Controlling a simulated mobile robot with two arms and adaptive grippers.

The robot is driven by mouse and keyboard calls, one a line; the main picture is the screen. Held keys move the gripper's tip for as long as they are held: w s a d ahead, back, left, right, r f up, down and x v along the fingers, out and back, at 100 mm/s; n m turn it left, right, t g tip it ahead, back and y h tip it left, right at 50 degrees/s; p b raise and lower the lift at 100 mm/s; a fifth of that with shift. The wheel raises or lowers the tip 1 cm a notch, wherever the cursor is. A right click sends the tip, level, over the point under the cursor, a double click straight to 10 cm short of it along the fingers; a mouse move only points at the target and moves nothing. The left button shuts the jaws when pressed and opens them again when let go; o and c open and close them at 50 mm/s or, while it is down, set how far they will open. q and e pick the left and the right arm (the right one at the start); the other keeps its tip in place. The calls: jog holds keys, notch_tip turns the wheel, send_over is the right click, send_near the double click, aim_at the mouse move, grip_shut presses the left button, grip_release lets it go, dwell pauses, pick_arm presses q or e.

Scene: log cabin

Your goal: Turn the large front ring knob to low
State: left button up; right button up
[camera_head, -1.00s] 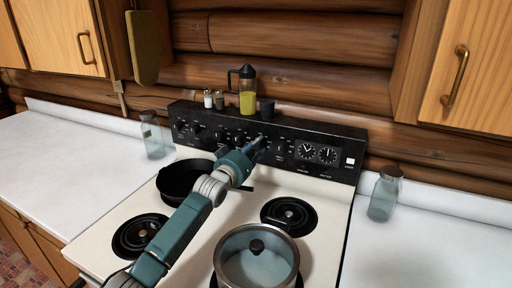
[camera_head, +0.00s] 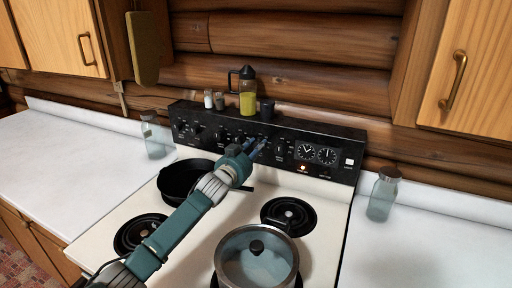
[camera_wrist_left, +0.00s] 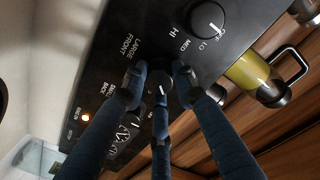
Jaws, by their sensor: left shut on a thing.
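The black stove panel (camera_head: 331,175) runs along the back of the stove. My left gripper (camera_head: 258,148) reaches its middle from the front left. In the left wrist view, my fingers (camera_wrist_left: 158,88) are closed around a dark knob (camera_wrist_left: 159,77) beside the printed words "LARGE FRONT". A small white mark shows on it, but the fingers hide most of it and its own scale, so its setting cannot be read. A neighbouring knob (camera_wrist_left: 207,19), marked OFF, LO, MED and HI, stands clear of the fingers. My right gripper is not in view.
A lidded pot (camera_head: 257,262) stands front right and a black skillet (camera_head: 184,178) back left. An oil bottle (camera_head: 247,98), shakers (camera_head: 208,98) and a dark cup (camera_head: 267,109) sit on the panel's top. Glass jars (camera_head: 383,195) (camera_head: 154,138) flank the stove.

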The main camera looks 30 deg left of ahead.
pick_arm(q)
jog(key=shift+r, duration=0.25)
jog(key=o, duration=1.2)
jog(key=shift+c, duration=0.2)
jog(key=shift+s+f, duration=0.15)
jog(key=s, duration=1.1)
jog(key=shift+s+d+r, duration=0.2)
jog(key=shift+s+r, duration=0.05)
jog(key=shift+s, duration=0.15)
jog(key=shift+f, duration=0.1)
